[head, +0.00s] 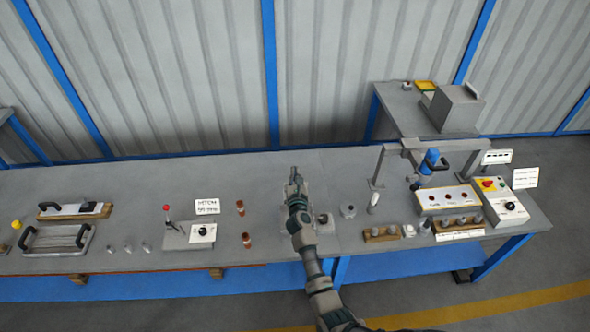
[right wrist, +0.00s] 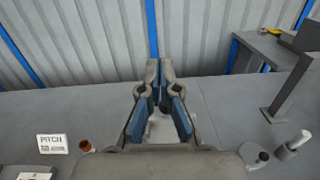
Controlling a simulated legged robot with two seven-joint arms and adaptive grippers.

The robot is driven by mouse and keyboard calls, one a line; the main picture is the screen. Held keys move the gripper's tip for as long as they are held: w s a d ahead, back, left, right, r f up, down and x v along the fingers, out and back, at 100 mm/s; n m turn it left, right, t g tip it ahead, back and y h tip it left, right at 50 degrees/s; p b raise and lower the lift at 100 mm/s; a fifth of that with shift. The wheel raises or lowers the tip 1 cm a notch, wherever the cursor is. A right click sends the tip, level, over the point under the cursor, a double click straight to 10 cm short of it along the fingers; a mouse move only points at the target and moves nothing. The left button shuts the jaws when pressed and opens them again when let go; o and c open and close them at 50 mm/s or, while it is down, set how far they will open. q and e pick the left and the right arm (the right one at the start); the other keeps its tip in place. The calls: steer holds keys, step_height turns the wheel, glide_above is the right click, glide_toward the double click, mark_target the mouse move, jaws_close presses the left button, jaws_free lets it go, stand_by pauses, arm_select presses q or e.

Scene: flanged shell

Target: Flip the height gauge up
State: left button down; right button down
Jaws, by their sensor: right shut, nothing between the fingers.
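I cannot tell for sure which thing is the height gauge; no part clearly reads as one. My right gripper (head: 294,175) is over the middle of the bench, pointing toward the back wall. In the right wrist view its fingers (right wrist: 160,72) are shut with nothing held between them. A pale, blurred shape (right wrist: 160,130) shows low behind the fingers, partly hidden by them. A dark-topped round part (head: 323,219) and a grey round part (head: 348,211) stand just right of my right arm. A white upright cylinder (head: 373,199) stands further right. My left gripper is not in view.
A gantry frame (head: 378,165) with a blue tool (head: 429,162) and control boxes (head: 449,199) stand at the right. A red-lever unit (head: 180,233), copper cylinders (head: 240,207) and a handled tray (head: 57,239) are left. The bench behind my right gripper is clear.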

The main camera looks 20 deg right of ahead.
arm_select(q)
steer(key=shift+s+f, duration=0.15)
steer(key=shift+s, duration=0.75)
arm_select(e)
steer(key=r, duration=0.1)
steer(key=s+r, duration=0.2)
steer(key=shift+s+a+r, duration=0.1)
steer(key=shift+s+a, duration=0.1)
steer(key=shift+a, duration=0.1)
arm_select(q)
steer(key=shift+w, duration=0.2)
